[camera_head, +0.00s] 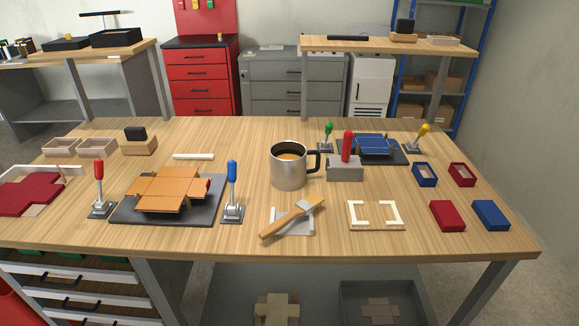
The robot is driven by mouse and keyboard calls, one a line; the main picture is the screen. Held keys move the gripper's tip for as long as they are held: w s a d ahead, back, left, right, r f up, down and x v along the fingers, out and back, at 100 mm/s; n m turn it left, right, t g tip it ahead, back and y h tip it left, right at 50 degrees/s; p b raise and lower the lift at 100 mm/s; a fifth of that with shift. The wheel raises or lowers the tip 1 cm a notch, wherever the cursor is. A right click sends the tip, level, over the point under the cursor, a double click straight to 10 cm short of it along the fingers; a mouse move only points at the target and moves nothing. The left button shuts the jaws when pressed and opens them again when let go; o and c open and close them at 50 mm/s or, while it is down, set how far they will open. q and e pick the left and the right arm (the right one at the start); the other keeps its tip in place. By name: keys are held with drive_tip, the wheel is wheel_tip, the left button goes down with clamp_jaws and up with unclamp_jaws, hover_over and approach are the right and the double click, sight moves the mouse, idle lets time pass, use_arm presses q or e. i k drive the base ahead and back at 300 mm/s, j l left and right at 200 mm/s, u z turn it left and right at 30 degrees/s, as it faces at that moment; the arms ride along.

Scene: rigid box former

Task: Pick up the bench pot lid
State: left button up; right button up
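A steel pot (288,173) with a black handle on its right side stands upright near the middle of the bench. Its top is open, and a brownish-yellow content shows inside with a dark inner wall. No lid sits on the pot, and I cannot pick out a clear pot lid anywhere on the bench. A grey block with an upright red handle (346,172) stands just right of the pot; I cannot tell whether it is a lid. Neither of my grippers shows in the head view.
A wooden brush (290,218) lies on a light rest in front of the pot. An orange folded blank (166,190) on a dark plate lies left, between red and blue upright levers. Small red and blue boxes (447,215) sit at right. Bare wood lies behind the pot.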

sight(288, 158)
drive_tip(key=i+j+z, duration=0.2)
drive_tip(key=j+z, duration=0.15)
drive_tip(key=j, duration=0.4)
drive_tip(key=i+j+z, duration=0.15)
drive_tip(key=j+z, duration=0.15)
drive_tip(key=j, duration=0.45)
drive_tip(key=j+z, duration=0.35)
drive_tip(key=j, duration=0.45)
drive_tip(key=l+u, duration=0.2)
drive_tip(key=u, duration=0.2)
drive_tip(key=l+u, duration=0.15)
drive_tip(key=u, duration=0.25)
drive_tip(key=l+u, duration=0.15)
drive_tip(key=u, duration=0.25)
drive_tip(key=k+l+u, duration=0.15)
drive_tip(key=u, duration=0.25)
